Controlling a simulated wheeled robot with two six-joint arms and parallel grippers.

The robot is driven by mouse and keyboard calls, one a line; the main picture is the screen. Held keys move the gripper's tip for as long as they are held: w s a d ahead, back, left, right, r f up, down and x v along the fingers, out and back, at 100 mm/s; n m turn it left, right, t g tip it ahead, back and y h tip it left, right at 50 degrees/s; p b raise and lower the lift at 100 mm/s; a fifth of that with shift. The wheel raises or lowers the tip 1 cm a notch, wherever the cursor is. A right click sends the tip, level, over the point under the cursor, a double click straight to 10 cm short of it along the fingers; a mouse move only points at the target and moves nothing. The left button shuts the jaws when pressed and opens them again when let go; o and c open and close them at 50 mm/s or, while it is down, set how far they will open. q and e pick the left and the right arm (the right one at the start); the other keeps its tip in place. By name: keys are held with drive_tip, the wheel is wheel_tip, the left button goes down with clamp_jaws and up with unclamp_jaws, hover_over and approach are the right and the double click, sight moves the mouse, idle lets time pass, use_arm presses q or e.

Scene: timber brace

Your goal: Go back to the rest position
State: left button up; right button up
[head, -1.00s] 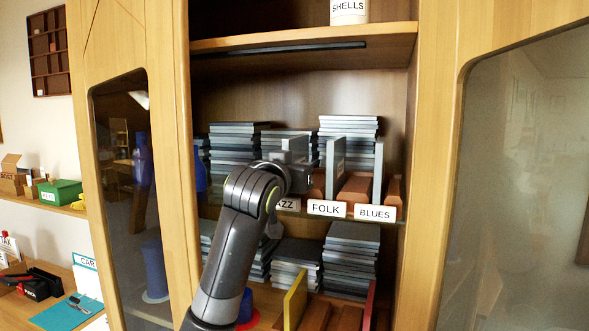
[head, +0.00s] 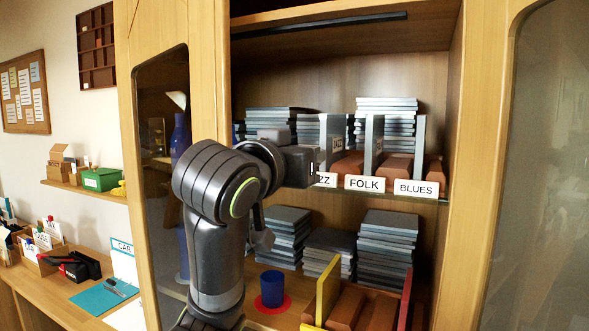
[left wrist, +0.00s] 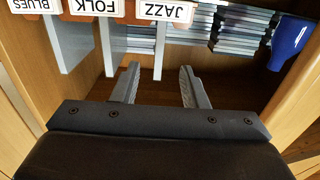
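My left gripper (head: 305,165) is in front of the cabinet's middle shelf, close to the JAZZ label (head: 326,179), which it partly covers. In the left wrist view its two fingers (left wrist: 159,72) are apart, with nothing held between them. There the JAZZ label (left wrist: 166,12), FOLK label (left wrist: 96,6) and BLUES label (left wrist: 34,8) appear upside down. A thin grey upright piece (left wrist: 160,50) shows beyond the gap between the fingertips; I cannot tell how far off. My left arm is bent and rises from the bottom of the head view. My right gripper is not in view.
The middle shelf (head: 420,201) holds grey stacks (head: 386,112) and upright dividers. Below are more stacks, a blue cup (head: 273,288) on a red disc, and a yellow panel (head: 327,288). A wooden cabinet post (head: 208,90) stands left of the opening. A side desk holds a teal clipboard (head: 100,298).

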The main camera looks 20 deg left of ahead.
use_arm(q)
drive_tip(key=shift+s, duration=0.9)
